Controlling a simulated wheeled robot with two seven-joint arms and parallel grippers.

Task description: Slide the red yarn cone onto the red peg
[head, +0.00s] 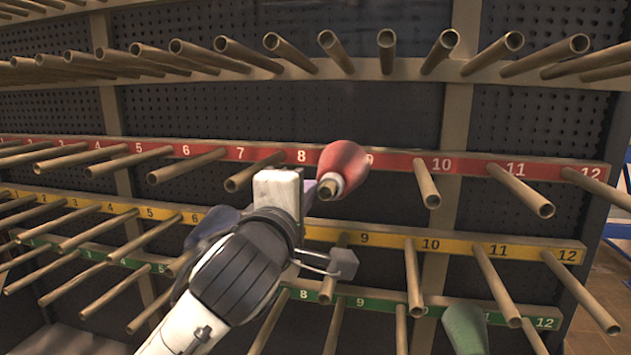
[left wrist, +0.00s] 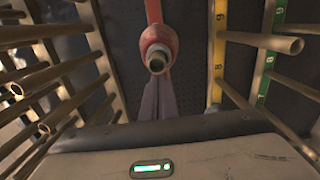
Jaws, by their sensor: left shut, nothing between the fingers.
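The red yarn cone (head: 343,163) sits on a peg of the red rail (head: 470,167), beside the partly covered number 9. Its wide end is toward the rail. The peg's tan open end (head: 327,190) sticks out of the cone's pale narrow end. My left gripper (head: 312,193) is shut and empty, just left of the cone in the head view. In the left wrist view the cone (left wrist: 159,42) and peg end (left wrist: 155,62) are just beyond the closed grey fingers (left wrist: 159,84). I cannot tell if the fingers touch the cone. My right gripper is out of view.
Bare pegs stick out all around, including the peg near red 10 (head: 427,185) and the upper row (head: 335,50). The yellow rail (head: 470,247) runs below. A green cone (head: 465,328) shows at the bottom right.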

